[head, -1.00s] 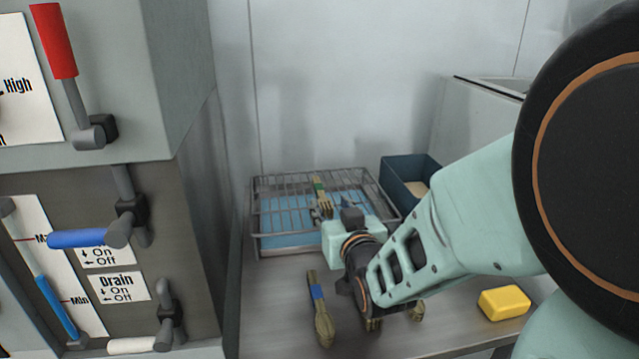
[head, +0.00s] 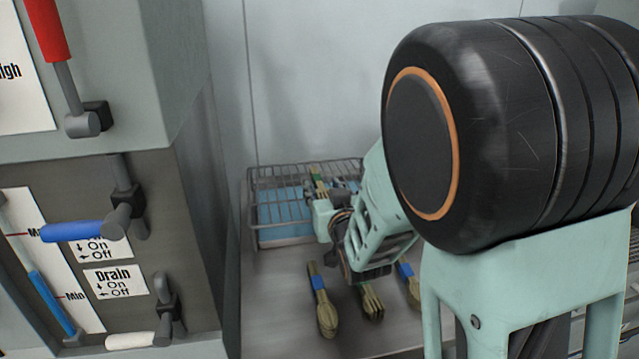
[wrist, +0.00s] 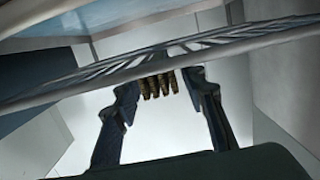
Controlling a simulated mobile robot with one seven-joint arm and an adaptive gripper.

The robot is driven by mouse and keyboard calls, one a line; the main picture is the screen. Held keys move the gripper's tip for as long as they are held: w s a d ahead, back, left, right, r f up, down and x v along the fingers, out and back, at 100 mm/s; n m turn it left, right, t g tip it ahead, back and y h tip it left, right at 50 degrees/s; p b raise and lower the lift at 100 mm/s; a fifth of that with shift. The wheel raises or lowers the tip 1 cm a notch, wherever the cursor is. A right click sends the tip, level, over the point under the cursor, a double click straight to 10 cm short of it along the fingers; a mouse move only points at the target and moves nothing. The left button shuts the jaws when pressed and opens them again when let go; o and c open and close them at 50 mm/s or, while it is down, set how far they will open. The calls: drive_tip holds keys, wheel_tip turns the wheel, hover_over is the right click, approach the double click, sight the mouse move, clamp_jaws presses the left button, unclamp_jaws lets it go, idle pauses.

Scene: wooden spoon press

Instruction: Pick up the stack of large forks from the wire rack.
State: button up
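The wire rack (head: 264,184) stands over a blue-bottomed tray at the back of the counter. A stack of forks with a green band (head: 316,175) lies on the rack, its near end hidden by my gripper (head: 322,212). In the wrist view, several brown ends of what looks like the stack (wrist: 152,88) show between my gripper's two dark fingers (wrist: 165,84). Rack wires (wrist: 240,45) cross the wrist view close to the fingertips.
On the counter in front of the rack lie a blue-banded wooden bundle (head: 323,305), another bundle (head: 372,302) and a third one (head: 410,284), partly hidden by my arm. A machine with levers (head: 150,235) stands close on the left.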

sight(321, 188)
drive_tip(key=x, duration=0.4)
drive_tip(key=shift+a+f, duration=0.1)
drive_tip(key=shift+a, duration=0.05)
drive_tip(key=shift+c, duration=0.2)
clamp_jaws()
